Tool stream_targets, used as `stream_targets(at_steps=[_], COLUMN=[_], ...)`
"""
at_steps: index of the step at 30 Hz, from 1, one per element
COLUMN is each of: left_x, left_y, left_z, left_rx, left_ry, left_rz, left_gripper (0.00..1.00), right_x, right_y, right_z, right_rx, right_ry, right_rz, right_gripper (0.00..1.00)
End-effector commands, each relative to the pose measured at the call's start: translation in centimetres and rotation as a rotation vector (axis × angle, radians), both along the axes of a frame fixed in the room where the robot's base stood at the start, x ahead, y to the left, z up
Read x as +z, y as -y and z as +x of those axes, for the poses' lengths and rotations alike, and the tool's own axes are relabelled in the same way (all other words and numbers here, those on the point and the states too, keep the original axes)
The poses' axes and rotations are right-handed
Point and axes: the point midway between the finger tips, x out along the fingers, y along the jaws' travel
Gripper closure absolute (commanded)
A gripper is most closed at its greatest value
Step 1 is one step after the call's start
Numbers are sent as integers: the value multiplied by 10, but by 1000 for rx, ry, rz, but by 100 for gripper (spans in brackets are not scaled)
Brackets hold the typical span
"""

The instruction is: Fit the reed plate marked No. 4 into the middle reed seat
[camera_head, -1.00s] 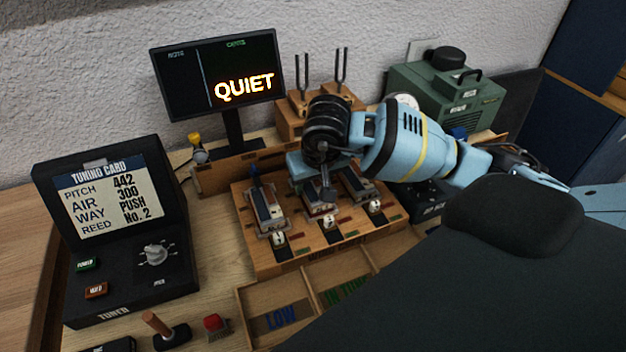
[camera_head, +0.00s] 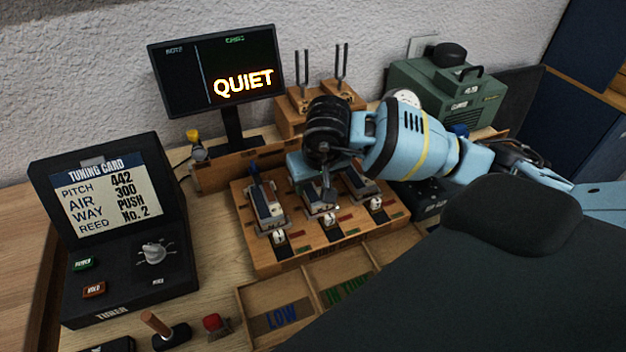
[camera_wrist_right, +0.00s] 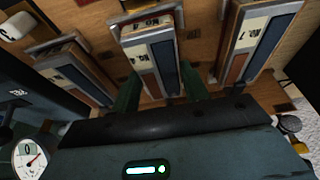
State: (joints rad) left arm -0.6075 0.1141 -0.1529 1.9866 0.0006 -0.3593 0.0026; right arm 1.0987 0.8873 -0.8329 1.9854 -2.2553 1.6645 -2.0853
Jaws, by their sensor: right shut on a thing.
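The reed plate marked No. 4 (camera_wrist_right: 150,52) is a grey and red-brown strip with a pale label. In the right wrist view it lies between the two green fingers of my right gripper (camera_wrist_right: 161,90), shut on it. In the head view my right gripper (camera_head: 327,188) points down over the middle reed seat of the wooden board (camera_head: 300,250). The plate (camera_head: 318,219) shows below it, in line with the middle seat. Whether it is fully down is unclear, as the gripper hides its far part. My left gripper is out of view.
Other plates sit in the left seat (camera_head: 266,210) and right seat (camera_head: 361,187). Sorting trays (camera_head: 240,310) lie in front. The tuner box (camera_head: 120,300) stands left, its card reading reed No. 2. The screen (camera_head: 180,80) reads QUIET. Tuning forks (camera_head: 338,65) stand behind.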

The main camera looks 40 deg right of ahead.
Motion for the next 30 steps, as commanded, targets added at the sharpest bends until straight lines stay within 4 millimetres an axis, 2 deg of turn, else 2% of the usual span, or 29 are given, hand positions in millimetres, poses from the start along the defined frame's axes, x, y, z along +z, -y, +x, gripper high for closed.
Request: stream_targets(at_steps=[9,10,15,16,26,30], left_x=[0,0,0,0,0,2], left_y=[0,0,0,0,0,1], left_z=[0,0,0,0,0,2], left_rx=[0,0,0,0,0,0], left_ry=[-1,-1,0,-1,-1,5], left_rz=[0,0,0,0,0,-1], left_gripper=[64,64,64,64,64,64], right_x=[0,0,0,0,0,17], right_y=[0,0,0,0,0,-1], right_z=[0,0,0,0,0,-4], right_rx=[-1,-1,-1,-1,-1,-1], right_ry=[1,1,1,1,0,4], right_rz=[0,0,0,0,-1,0], right_gripper=[80,54,32,30,30,30])
